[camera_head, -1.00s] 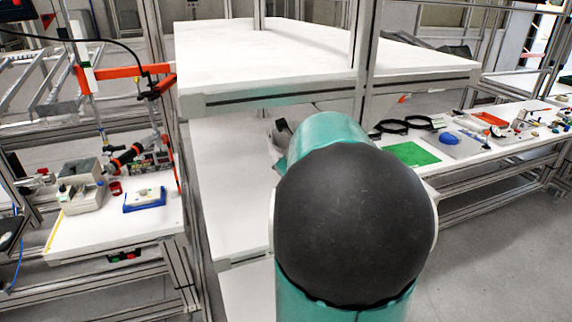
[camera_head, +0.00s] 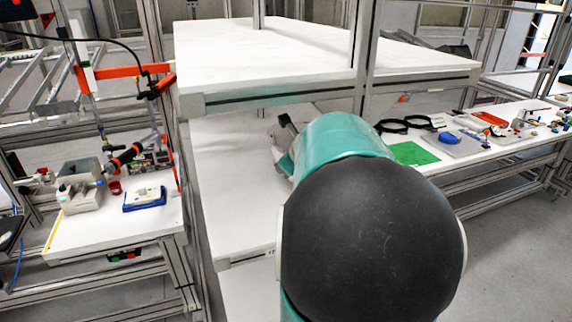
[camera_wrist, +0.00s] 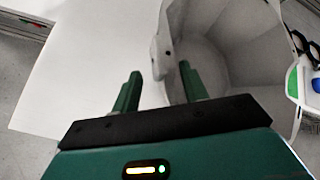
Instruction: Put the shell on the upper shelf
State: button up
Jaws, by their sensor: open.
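The shell (camera_wrist: 228,75) is a pale grey, hollow, faceted piece in the wrist view, open side toward the camera. It stands on the white lower shelf (camera_head: 225,185). My gripper (camera_wrist: 160,70) is open, with dark green fingers. The shell's near-left rim shows between and just beyond the fingertips, the right finger overlapping its hollow. I cannot tell whether they touch. In the head view my arm hides most of the gripper and shell; only a small grey-white part shows beside it. The upper shelf (camera_head: 270,60) is white and its visible top is bare.
Metal posts (camera_head: 366,55) rise at the shelf's front and back. A side bench (camera_head: 480,155) at right holds a green sheet (camera_head: 412,153), black rings and small parts. A bench (camera_head: 105,225) at left holds devices. The lower shelf's left part is clear.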

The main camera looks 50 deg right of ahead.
jog(key=v, duration=0.5)
jog(key=w+a+n+y, duration=0.2)
jog(key=a+n+y, duration=0.2)
jog(key=a+n, duration=1.3)
jog(key=s+a+f+n+g, duration=0.1)
jog(key=s+a+f+n, duration=0.1)
jog(key=a+n, duration=0.4)
jog(key=s+a+f+n+g, duration=0.1)
jog(key=s+a+f+n, duration=0.1)
jog(key=s+a+n, duration=0.3)
jog(key=s+a+f+n+g, duration=0.1)
jog(key=s+a+f+n, duration=0.1)
jog(key=s+a+n, duration=0.2)
jog(key=a+n, duration=0.3)
jog(key=a, duration=0.3)
